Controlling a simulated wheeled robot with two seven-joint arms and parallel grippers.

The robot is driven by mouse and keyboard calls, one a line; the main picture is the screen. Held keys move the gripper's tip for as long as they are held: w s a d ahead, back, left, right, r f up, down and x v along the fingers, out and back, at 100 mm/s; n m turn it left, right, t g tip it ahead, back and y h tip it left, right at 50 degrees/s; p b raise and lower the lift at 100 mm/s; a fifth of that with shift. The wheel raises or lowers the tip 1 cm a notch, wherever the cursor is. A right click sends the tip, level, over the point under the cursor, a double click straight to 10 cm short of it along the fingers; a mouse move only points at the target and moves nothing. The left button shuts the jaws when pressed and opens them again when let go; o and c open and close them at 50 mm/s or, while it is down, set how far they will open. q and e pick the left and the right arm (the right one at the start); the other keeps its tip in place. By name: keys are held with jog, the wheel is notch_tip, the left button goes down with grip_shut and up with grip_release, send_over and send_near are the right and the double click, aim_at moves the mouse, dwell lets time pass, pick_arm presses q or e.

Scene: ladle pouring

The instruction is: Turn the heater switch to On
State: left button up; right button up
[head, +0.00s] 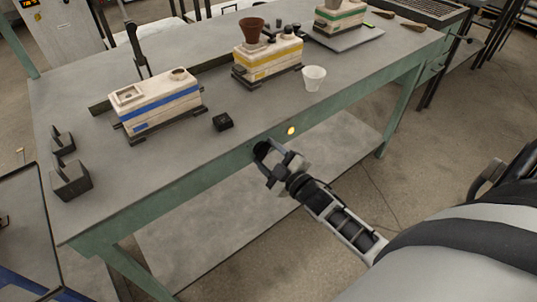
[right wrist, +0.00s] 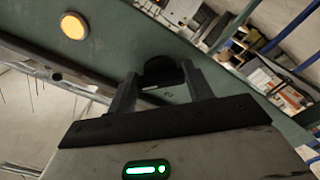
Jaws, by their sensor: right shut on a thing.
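The heater switch is a black round knob (right wrist: 162,72) on the green front edge of the table. In the head view the knob is mostly hidden behind my right gripper (head: 270,160). In the right wrist view my right gripper (right wrist: 161,90) has one finger on each side of the knob and is shut on it. A round yellow-orange light (head: 291,131) glows on the same edge, just right of the knob; it also shows in the right wrist view (right wrist: 74,26). I cannot read any On or Off marking. My left gripper is not in view.
On the table (head: 330,110) stand a blue-striped mold (head: 165,100), a yellow-striped mold (head: 268,62), a white cup (head: 314,77) and a small black block (head: 222,122). A lower shelf (head: 210,225) lies below. Open floor is at the right.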

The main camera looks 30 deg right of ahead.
jog(key=o, duration=1)
jog(key=s, duration=1)
jog(key=s+d, duration=0.1)
jog(key=s, duration=0.5)
jog(key=shift+d, duration=0.1)
jog(key=s+a+f+m+g, duration=0.1)
jog(key=a+m+g, duration=0.1)
jog(key=a, duration=0.3)
jog(key=a+f+m+g+y, duration=0.1)
jog(key=a+m+g, duration=0.1)
jog(key=a, duration=0.4)
jog(key=s+a+f+m+g, duration=0.1)
jog(key=a+m+g, duration=0.2)
jog(key=a, duration=0.2)
jog(key=shift+s+a+g+y, duration=0.3)
jog(key=shift+a+y, duration=0.1)
